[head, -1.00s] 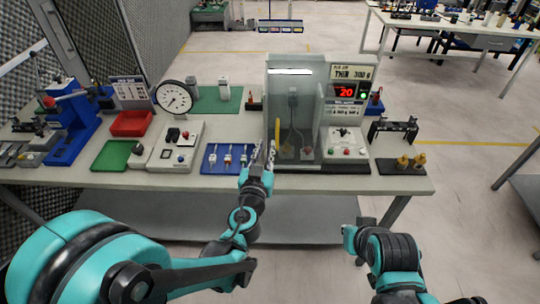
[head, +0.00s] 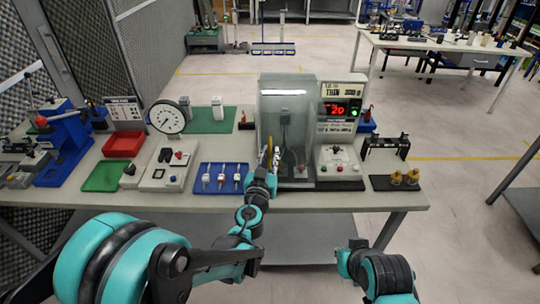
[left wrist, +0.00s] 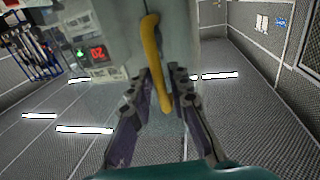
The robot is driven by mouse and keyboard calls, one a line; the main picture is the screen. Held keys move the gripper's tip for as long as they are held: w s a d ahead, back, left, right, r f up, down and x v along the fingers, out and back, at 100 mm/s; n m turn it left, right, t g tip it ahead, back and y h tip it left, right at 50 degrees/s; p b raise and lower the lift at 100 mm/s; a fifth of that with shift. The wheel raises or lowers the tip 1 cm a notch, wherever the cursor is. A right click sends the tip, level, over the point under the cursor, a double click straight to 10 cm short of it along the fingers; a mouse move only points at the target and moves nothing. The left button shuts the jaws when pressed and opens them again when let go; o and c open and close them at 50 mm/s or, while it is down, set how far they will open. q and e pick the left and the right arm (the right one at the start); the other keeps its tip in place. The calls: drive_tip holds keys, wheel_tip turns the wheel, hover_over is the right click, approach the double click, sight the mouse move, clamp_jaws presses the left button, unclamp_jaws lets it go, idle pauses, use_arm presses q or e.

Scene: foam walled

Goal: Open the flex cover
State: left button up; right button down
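The flex cover (head: 270,115) is a clear, grey-tinted guard on the front of the test machine and looks closed. Its yellow handle (left wrist: 150,50) runs between the fingers of my left gripper (left wrist: 163,82) in the left wrist view. The fingers stand apart on either side of the handle, with narrow gaps visible; I see no firm grip. In the head view, my left gripper (head: 268,162) is at the cover's left front edge and hides part of the handle. My right arm is low at the right; its fingers do not show.
The machine's red display (head: 337,110) and control box (head: 338,160) stand right of the cover. A blue tray (head: 221,186) with small parts lies left of the gripper. A dial gauge (head: 167,118) stands behind it. A dark fixture (head: 388,146) stands at the right.

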use_arm(q)
clamp_jaws()
drive_tip(key=shift+d, duration=0.1)
drive_tip(key=d+b, duration=0.1)
drive_tip(key=d, duration=1.7)
drive_tip(key=shift+d, duration=0.1)
unclamp_jaws()
drive_tip(key=shift+r, duration=0.1)
